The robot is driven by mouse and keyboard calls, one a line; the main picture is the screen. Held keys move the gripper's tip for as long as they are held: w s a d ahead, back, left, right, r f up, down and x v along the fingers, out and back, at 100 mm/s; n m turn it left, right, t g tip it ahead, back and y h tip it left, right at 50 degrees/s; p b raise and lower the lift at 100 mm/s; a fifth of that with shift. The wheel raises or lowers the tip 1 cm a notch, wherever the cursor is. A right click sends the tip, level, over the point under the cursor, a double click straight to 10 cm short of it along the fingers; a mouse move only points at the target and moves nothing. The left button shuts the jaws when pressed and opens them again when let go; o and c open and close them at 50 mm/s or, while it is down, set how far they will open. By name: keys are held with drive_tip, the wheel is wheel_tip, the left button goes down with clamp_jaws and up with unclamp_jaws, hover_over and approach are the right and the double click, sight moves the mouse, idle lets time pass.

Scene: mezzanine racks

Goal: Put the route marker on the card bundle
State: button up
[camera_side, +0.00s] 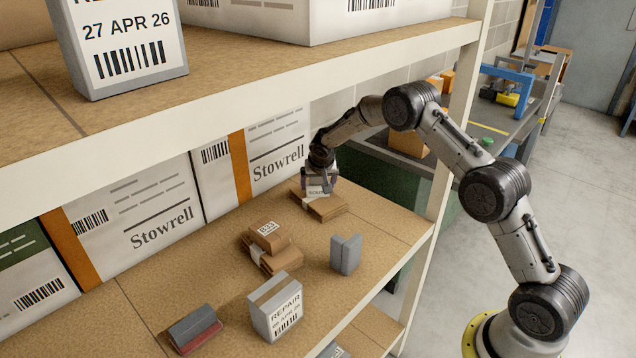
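My gripper (320,184) is low over the rear right of the middle shelf. Its fingers are close around a small grey block with a white printed label, which I take to be the route marker (317,190). The block is at the top of a brown card bundle (327,208) with a pale band. I cannot tell whether its underside touches the card. A second banded card bundle (281,262) lies nearer the shelf's middle, with a small brown box marked B23 (268,231) on top.
A grey angled piece (346,255), a grey box marked REPAIR (276,307) and a grey and red block (195,329) stand along the front. Large Stowrell cartons (136,216) line the back. The upper shelf (250,75) overhangs on the left; a rack post (446,150) stands right.

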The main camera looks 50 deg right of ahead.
drive_tip(key=shift+s+a+r, duration=0.1)
drive_tip(key=shift+r, duration=0.45)
drive_tip(key=s+a, duration=0.2)
drive_tip(key=s, duration=0.1)
drive_tip(key=s+a, duration=0.6)
drive_tip(key=shift+s+r, duration=0.15)
drive_tip(key=shift+s, duration=0.05)
